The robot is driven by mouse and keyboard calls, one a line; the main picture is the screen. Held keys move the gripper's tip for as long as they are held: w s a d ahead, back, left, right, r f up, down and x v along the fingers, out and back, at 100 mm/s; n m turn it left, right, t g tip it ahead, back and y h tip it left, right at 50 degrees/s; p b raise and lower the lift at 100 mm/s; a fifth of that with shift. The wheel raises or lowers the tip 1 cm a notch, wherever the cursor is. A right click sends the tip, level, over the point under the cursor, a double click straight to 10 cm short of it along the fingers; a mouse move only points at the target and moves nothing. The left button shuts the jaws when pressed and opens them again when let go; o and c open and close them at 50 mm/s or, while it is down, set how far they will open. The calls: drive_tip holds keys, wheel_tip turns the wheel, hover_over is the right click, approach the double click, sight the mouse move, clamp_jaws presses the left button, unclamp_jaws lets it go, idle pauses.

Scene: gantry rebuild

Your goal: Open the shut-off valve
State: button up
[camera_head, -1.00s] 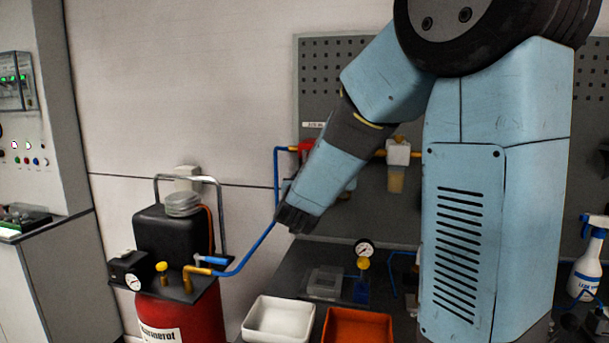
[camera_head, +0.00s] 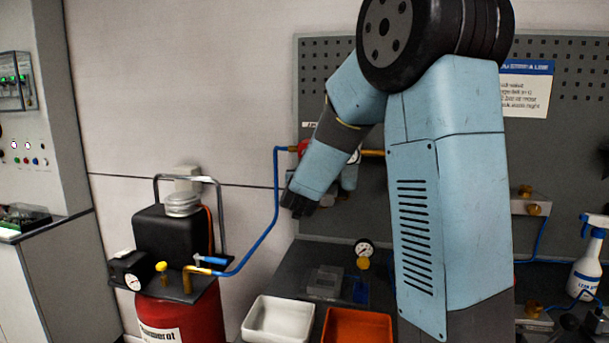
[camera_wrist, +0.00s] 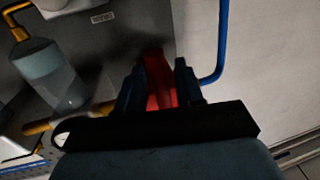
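A red valve part (camera_head: 294,149) sits on the wall panel, where the blue pipe meets the brass line. It is partly hidden behind my arm in the head view. In the wrist view the red part (camera_wrist: 158,82) shows between the two fingers of my gripper (camera_wrist: 158,88). The fingers stand apart, one on each side of it; I cannot tell whether they touch it. In the head view my gripper (camera_head: 304,205) points down and left, in front of the panel. A blue lever (camera_head: 211,260) sits by the brass outlet on the red compressor (camera_head: 180,322).
A clear filter bowl (camera_wrist: 50,75) hangs beside my gripper in the wrist view. The blue pipe (camera_head: 276,190) runs down to the compressor. A white bin (camera_head: 277,320) and an orange bin (camera_head: 357,326) stand below. A spray bottle (camera_head: 587,262) is at the right.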

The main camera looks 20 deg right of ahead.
clamp_jaws()
idle(0.5)
